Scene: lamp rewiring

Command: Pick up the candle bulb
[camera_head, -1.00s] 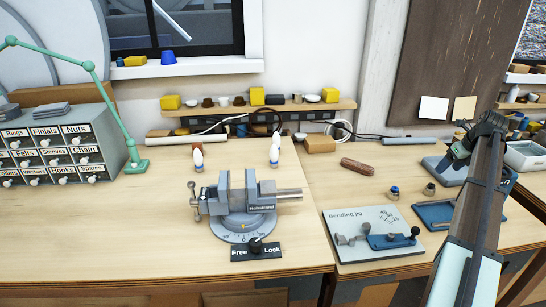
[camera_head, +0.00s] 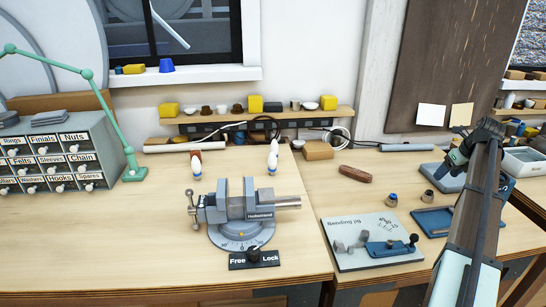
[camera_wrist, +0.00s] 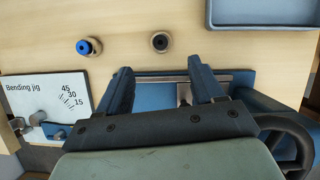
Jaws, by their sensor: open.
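Two small white bulb-like pieces stand behind the vise in the head view. The right one (camera_head: 273,157) is slender and tapers upward over a blue lower part, like a candle bulb.
The vise (camera_head: 245,208) stands in front of the bulbs. A bending jig (camera_head: 350,228), a brown handle (camera_head: 355,174), a blue-topped fitting (camera_head: 391,199) and a dark fitting (camera_head: 427,197) lie to the right. A drawer cabinet (camera_head: 60,150) and green lamp arm (camera_head: 105,105) stand left.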

